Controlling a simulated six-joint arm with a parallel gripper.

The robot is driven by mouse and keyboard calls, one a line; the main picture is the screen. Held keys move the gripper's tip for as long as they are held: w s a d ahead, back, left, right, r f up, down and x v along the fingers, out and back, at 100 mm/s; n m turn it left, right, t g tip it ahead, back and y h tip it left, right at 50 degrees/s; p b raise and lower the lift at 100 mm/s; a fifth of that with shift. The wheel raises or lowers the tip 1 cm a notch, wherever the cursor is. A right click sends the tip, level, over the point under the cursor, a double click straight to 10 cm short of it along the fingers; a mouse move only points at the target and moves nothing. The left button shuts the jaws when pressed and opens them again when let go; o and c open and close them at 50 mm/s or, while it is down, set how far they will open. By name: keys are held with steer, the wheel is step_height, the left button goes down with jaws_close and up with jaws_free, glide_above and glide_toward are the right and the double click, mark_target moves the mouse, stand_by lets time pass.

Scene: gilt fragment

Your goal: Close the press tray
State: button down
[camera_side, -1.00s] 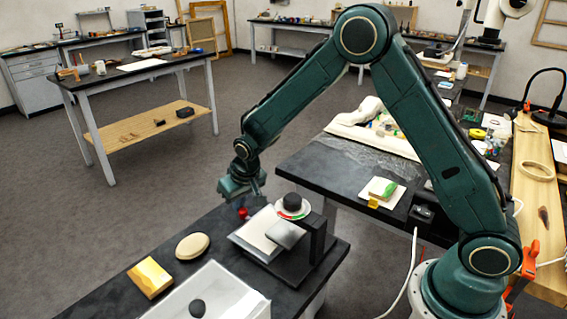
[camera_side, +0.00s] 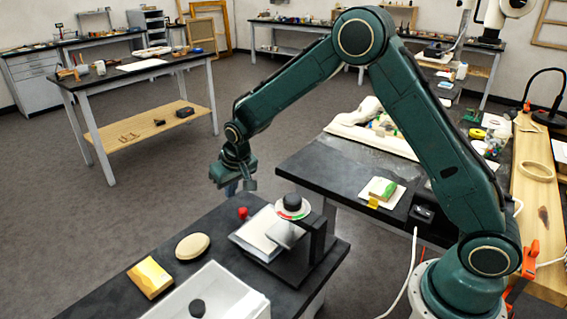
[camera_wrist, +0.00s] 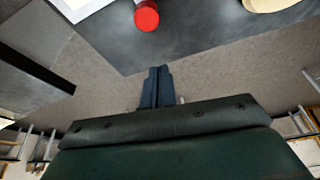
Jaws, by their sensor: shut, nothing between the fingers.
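The press (camera_side: 318,240) stands on the dark bench with a black frame and a round dial marked red and green. Its pale flat tray (camera_side: 250,232) sticks out to the left from under the press head. A red knob (camera_side: 243,213) sits at the tray's outer side; it also shows in the wrist view (camera_wrist: 146,15), with a pale corner of the tray (camera_wrist: 80,8). My gripper (camera_side: 232,190) is above and left of the knob, apart from it, beyond the bench edge. Its blue fingers (camera_wrist: 157,72) are together and empty.
On the same bench, left of the press, lie an oval tan pad (camera_side: 192,246), a gold-yellow block (camera_side: 150,277) and a white box (camera_side: 178,300) with a dark knob. A second dark bench (camera_side: 320,168) stands behind the press. Open floor lies beyond the gripper.

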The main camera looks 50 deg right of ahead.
steer(key=v, duration=0.7)
steer(key=shift+r, duration=0.25)
steer(key=m, duration=0.1)
steer(key=m+h, duration=0.1)
steer(key=m, duration=0.1)
steer(key=shift+d+f+m, duration=0.1)
steer(key=shift+d+m, duration=0.2)
steer(key=shift+d, duration=0.1)
steer(key=shift+f, duration=0.1)
steer(key=shift+s+x, duration=0.15)
steer(key=shift+x, duration=1.4)
steer(key=shift+s+x, duration=0.2)
steer(key=shift+x, duration=1.4)
steer(key=shift+s+x, duration=0.15)
steer(key=shift+x, duration=1.4)
steer(key=shift+s+a+f, duration=0.1)
steer(key=shift+s+a, duration=0.35)
steer(key=shift+s, duration=0.25)
steer(key=shift+s+a+f, duration=0.1)
steer(key=shift+s+a, duration=0.3)
steer(key=shift+s, duration=0.3)
